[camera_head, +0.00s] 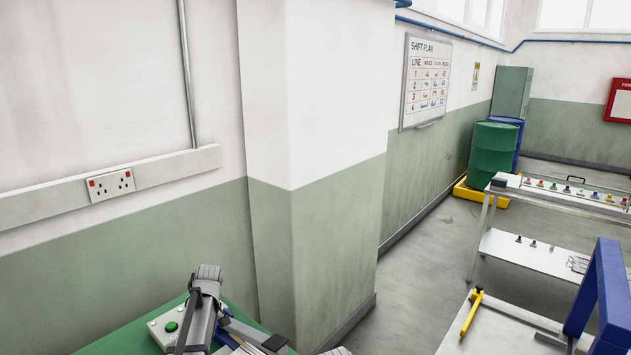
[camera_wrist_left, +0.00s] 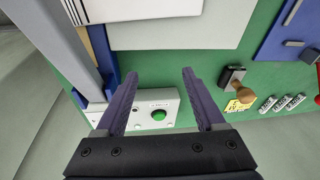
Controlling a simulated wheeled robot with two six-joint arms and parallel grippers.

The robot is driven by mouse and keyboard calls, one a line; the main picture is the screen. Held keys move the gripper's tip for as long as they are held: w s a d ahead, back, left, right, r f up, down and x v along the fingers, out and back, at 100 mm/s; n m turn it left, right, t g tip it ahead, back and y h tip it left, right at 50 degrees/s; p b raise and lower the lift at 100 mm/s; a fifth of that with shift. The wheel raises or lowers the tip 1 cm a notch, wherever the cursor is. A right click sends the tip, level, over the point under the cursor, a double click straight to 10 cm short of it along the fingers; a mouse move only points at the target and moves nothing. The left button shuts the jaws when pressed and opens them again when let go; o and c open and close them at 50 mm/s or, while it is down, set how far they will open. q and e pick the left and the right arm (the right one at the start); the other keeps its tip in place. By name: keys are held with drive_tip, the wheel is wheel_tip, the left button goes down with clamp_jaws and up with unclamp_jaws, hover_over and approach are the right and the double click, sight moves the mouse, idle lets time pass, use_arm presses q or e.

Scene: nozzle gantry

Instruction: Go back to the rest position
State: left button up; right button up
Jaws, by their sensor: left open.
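My left gripper (camera_wrist_left: 159,74) shows in the left wrist view with its two dark fingers spread apart. Nothing is between the fingers. They hang over a green bench top (camera_wrist_left: 158,62), beside a white control box with a green button (camera_wrist_left: 159,115). In the head view my left arm reaches over the green bench (camera_head: 128,341) at the bottom, just right of the same green button (camera_head: 171,327); its fingers cannot be made out there. My right gripper is not in view.
A wall pillar (camera_head: 322,220) stands close behind the bench. A wooden-handled tool (camera_wrist_left: 235,140), a yellow tag (camera_wrist_left: 238,107) and a blue panel (camera_wrist_left: 285,35) lie on the green top. Another table (camera_head: 497,330) with a blue frame (camera_head: 603,280) stands at right, with open floor between.

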use_arm(q)
drive_tip(key=s+d+m+h, duration=0.1)
drive_tip(key=s+d+m, duration=1.4)
drive_tip(key=s+d, duration=1.1)
drive_tip(key=shift+s+f+g+h, duration=0.3)
drive_tip(key=shift+f, duration=0.1)
drive_tip(key=shift+d, duration=0.1)
drive_tip(key=shift+c, duration=0.3)
